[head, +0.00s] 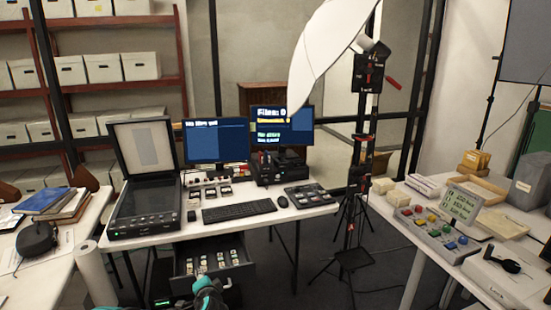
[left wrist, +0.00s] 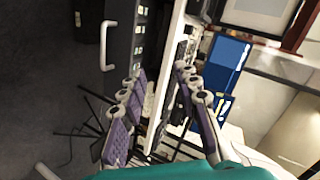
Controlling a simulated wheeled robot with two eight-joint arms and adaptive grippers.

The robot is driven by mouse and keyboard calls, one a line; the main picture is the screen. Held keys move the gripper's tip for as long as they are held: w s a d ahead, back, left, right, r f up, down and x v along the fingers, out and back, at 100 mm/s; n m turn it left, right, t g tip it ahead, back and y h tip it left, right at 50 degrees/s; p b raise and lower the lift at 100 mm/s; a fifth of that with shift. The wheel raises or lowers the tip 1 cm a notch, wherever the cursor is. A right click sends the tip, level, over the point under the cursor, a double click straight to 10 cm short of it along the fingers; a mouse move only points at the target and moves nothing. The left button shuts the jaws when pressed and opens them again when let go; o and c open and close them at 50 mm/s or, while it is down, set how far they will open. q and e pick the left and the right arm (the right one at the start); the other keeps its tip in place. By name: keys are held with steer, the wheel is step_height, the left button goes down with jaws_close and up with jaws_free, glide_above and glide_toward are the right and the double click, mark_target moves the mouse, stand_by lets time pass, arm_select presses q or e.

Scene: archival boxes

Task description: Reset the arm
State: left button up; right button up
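My left gripper (left wrist: 159,72) has its two purple-padded fingers spread apart in the left wrist view, with nothing visible between them. In the head view a teal-jointed arm (head: 208,292), apparently my left, comes up from the bottom edge in front of the open drawer (head: 243,280). The drawer, under the desk, holds several small pale items. In the left wrist view the drawer's pale handle (left wrist: 105,45) is near the fingers, apart from them. My right gripper is in neither view.
The desk (head: 307,212) carries a flatbed scanner (head: 145,205), a keyboard (head: 239,211) and two monitors. A table with a button console (head: 435,235) stands at right. Books (head: 55,203) lie on the left table. A light stand (head: 352,195) stands between the desk and right table.

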arm_select(q)
steer(key=s+r+n+g+h, duration=0.1)
steer(key=s+r+n+g, duration=0.15)
steer(key=s+r, duration=0.5)
steer(key=s+d+n+g+h, duration=0.1)
steer(key=s+d+n+h, duration=0.1)
steer(key=s, duration=1.1)
steer(key=s+d+f+n+g+h, duration=0.1)
steer(key=s+d+n, duration=0.3)
steer(key=s, duration=0.9)
steer(key=shift+s+d+n+h, duration=0.15)
steer(key=shift+s+n+h, duration=0.1)
steer(key=shift+n+h, duration=0.15)
